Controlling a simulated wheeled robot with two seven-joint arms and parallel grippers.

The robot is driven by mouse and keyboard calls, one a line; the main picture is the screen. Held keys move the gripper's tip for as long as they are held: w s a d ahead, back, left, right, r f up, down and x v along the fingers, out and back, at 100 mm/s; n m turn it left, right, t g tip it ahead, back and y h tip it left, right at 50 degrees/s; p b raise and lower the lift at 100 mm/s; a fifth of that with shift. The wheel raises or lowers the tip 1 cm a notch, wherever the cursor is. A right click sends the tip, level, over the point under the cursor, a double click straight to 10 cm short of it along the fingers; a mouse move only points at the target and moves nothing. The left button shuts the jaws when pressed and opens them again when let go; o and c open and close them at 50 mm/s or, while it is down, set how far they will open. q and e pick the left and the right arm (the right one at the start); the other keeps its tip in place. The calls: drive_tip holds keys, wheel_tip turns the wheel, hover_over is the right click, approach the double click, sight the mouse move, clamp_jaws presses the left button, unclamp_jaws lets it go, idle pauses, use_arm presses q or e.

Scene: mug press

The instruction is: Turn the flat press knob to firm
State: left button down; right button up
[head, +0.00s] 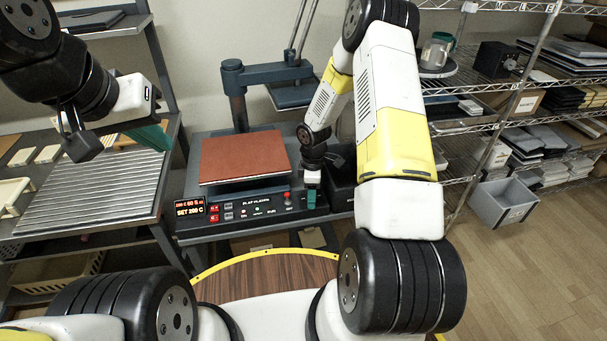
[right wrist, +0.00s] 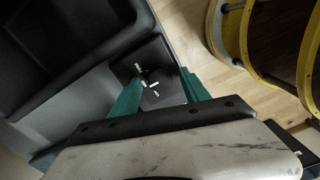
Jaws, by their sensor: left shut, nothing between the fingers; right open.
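The flat press stands in the middle of the head view, with a red-brown pad (head: 242,155) and a black front control panel (head: 258,212). Its display (head: 190,208) reads SET 200 C. My right gripper (head: 311,198) is at the panel's right end, pointing down, and hides the panel there. In the right wrist view its open teal fingers (right wrist: 160,80) stand either side of a dark panel part with white marks (right wrist: 153,85). The knob's outline and setting cannot be made out. My left gripper (head: 152,138) is shut and empty, above the ribbed rack at left.
Wire shelves (head: 480,90) line the right, with a grey bin (head: 503,203) on the floor.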

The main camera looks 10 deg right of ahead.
clamp_jaws()
drive_tip(key=shift+m, duration=0.3)
drive_tip(key=m, duration=0.4)
drive_tip(key=shift+m, duration=2.7)
unclamp_jaws()
